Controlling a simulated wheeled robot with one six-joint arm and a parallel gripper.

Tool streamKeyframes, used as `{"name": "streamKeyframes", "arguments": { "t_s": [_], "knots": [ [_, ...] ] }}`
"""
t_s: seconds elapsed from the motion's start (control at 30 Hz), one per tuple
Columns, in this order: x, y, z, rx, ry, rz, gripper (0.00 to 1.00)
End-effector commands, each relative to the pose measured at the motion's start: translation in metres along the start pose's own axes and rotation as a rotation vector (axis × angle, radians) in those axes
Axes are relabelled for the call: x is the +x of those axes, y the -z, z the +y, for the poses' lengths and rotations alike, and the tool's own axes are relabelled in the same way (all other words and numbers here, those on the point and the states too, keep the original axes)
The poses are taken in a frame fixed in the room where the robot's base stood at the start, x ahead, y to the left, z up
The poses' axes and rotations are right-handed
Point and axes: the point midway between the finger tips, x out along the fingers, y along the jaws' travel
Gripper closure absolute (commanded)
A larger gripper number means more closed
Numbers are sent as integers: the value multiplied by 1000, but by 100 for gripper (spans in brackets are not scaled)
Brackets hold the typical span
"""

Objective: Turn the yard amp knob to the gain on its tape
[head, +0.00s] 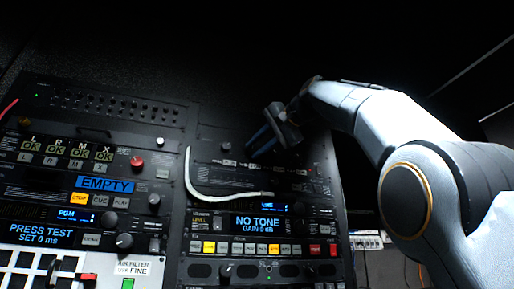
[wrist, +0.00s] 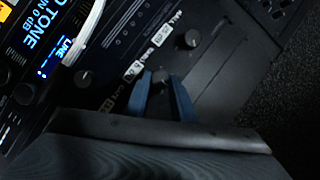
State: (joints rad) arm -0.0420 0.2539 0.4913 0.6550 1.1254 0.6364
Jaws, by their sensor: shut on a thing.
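My gripper (head: 254,150) reaches down onto the upper part of the right-hand rack, above the display reading NO TONE, GAIN 0 dB (head: 257,223). In the wrist view its two blue fingers (wrist: 160,84) are shut on a small dark knob (wrist: 160,77), one on each side. The knob's pointer is too dark to read. A white tape label (wrist: 134,70) lies beside the held knob, and the left finger partly covers more lettering near it. I cannot read the gain on the tape clearly. In the head view the fingers hide the knob.
Other dark knobs (wrist: 192,38) sit close by on the same panel. A white cable (head: 192,184) curves across the rack left of and below my gripper. The left rack has an EMPTY display (head: 105,184), buttons and a red knob (head: 137,162).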

Motion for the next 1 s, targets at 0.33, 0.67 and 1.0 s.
{"name": "streamKeyframes", "arguments": {
  "t_s": [0.33, 0.67, 1.0],
  "knots": [
    [1, -1, 1, -55, -26, -6, 100],
    [1, -1, 2, -56, -28, -7, 100],
    [1, -1, 0, -57, -26, -5, 59]
  ]
}}
